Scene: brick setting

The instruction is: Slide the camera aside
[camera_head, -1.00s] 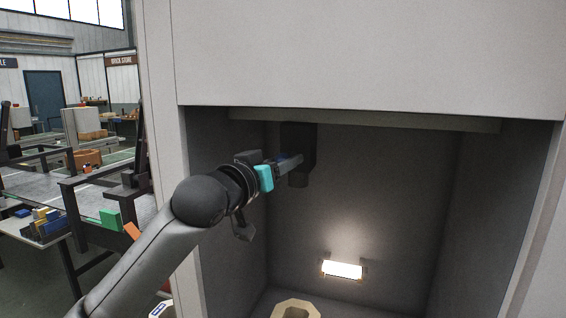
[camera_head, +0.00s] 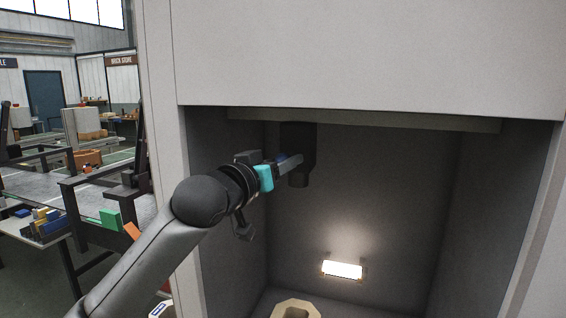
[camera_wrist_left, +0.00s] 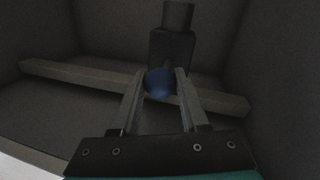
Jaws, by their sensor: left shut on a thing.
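The camera (camera_head: 306,150) is a dark box with a short round lens (camera_head: 299,180) pointing down. It hangs at the pale rail (camera_head: 400,121) near the top of the grey recess, towards the left side. In the left wrist view the camera (camera_wrist_left: 172,47) shows behind a blue round knob (camera_wrist_left: 158,83). My left gripper (camera_wrist_left: 160,76) is shut on this knob, one finger on each side. In the head view my left gripper (camera_head: 290,162) reaches in from the left, its fingertips at the camera. My right gripper is not in view.
A lit lamp (camera_head: 342,269) sits low on the recess's back wall. A pale block with a hole (camera_head: 296,309) stands on its floor. The left side wall (camera_head: 215,180) is close to my arm. The rail is clear to the right of the camera.

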